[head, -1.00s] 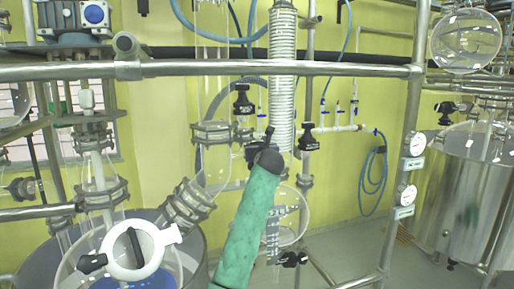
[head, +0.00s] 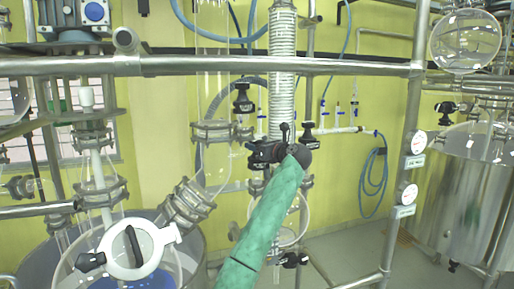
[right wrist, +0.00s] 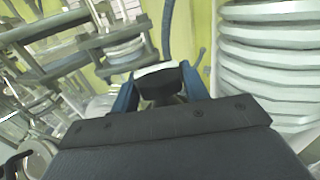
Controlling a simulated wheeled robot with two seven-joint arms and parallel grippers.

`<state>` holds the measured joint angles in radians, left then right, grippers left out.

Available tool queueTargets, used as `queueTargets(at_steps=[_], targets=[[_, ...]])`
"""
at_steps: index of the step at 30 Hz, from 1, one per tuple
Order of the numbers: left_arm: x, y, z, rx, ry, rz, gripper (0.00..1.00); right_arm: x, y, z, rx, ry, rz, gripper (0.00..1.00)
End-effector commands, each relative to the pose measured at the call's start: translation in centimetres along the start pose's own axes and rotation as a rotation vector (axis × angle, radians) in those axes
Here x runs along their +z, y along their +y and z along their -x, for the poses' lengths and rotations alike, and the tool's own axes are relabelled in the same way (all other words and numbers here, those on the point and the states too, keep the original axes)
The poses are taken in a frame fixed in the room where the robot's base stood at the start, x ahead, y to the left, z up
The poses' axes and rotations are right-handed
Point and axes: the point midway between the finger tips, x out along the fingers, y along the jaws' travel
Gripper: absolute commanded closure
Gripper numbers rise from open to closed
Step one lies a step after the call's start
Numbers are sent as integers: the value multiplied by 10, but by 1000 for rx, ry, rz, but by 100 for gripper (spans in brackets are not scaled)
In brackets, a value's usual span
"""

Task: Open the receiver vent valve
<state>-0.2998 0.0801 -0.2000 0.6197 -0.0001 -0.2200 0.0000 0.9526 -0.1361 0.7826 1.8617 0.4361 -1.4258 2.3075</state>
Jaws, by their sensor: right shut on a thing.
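My right gripper (head: 256,154), at the end of a green-sleeved arm, is beside the lower end of the white coiled column, pointing left. In the right wrist view its two blue fingers (right wrist: 158,88) are shut on a small black part with a pale top (right wrist: 158,74). I cannot tell for sure that this part is the receiver vent valve's handle; the gripper body hides most of it. Black valves stand close by: one with a label to the upper left (head: 243,98) and one just right of the wrist (head: 308,138). My left gripper is not in view.
The coiled column (head: 282,70) rises right beside my gripper and fills the right of the wrist view. A steel rail (head: 350,68) crosses above. Glass pipework with clamps (head: 188,203) stands at the left. Gauges (head: 406,193) and a steel vessel (head: 455,200) are at the right.

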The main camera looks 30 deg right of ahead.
Motion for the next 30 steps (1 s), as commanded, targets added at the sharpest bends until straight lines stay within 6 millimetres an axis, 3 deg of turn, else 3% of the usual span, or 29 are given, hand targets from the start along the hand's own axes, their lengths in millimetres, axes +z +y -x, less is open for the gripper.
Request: queueTargets(at_steps=[17, 18, 30], targets=[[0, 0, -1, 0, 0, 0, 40, 0, 0, 0, 37, 1, 0, 78], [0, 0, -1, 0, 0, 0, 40, 0, 0, 0, 36, 1, 0, 47], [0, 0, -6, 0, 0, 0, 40, -2, -1, 6, 35, 0, 0, 47]])
